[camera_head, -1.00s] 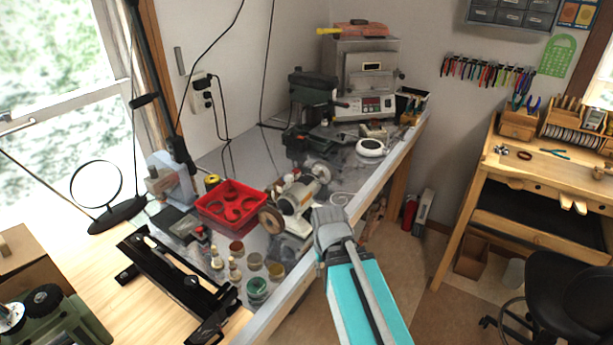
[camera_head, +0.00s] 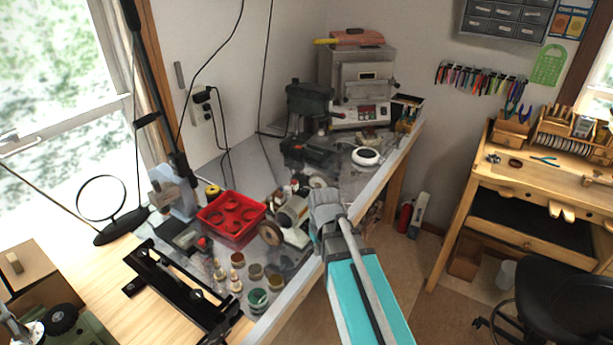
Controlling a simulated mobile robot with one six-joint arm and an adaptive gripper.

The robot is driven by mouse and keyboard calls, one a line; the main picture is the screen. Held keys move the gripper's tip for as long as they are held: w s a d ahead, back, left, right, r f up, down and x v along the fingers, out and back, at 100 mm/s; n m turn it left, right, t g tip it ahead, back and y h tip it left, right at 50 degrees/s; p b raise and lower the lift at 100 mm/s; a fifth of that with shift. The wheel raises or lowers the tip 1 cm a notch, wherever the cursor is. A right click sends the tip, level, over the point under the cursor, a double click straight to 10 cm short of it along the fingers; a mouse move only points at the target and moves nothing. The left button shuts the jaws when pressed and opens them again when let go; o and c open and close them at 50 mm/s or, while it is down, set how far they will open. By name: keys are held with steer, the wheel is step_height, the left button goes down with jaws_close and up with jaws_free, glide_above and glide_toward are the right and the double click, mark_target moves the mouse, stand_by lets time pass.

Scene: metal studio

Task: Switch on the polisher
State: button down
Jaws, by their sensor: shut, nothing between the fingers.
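The polisher (camera_head: 292,212) is a small cream bench motor on the metal bench. A brown wheel (camera_head: 270,233) is on its near left end and a pale wheel (camera_head: 318,182) on its far end. My gripper (camera_head: 322,196) is shut and empty at the bench's front edge. In the picture it overlaps the right side of the polisher; I cannot tell whether it touches. My arm and gripper hide part of the motor's right side. I cannot make out the switch.
A red tray (camera_head: 232,216) stands left of the polisher, with several small jars (camera_head: 256,298) in front. A drill press (camera_head: 310,108), a kiln (camera_head: 360,85) and a white round device (camera_head: 366,156) stand behind.

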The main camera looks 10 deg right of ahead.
steer(key=w+d+r+n+t+y+p, duration=0.1)
steer(key=w+r+n+p, duration=0.5)
steer(key=w+r+p, duration=1.2)
step_height(320, 180, up, 4)
steer(key=d+p, duration=0.1)
steer(key=p, duration=0.2)
steer(key=shift+w+r+n+t+y, duration=0.2)
steer(key=shift+n+t+y, duration=0.1)
steer(key=shift+n, duration=0.1)
steer(key=shift+f+b, duration=0.25)
steer(key=shift+b, duration=0.05)
steer(key=b, duration=1)
glide_above(305, 189)
steer(key=f, duration=0.9)
steer(key=shift+s+f, duration=0.2)
steer(key=shift+f, duration=0.1)
steer(key=shift+s+d+f+b, duration=0.1)
steer(key=shift+f+b, duration=0.7)
steer(key=shift+f, duration=0.1)
steer(key=shift+s+d+f+b, duration=0.1)
steer(key=shift+f+b, duration=0.7)
steer(key=shift+f, duration=0.1)
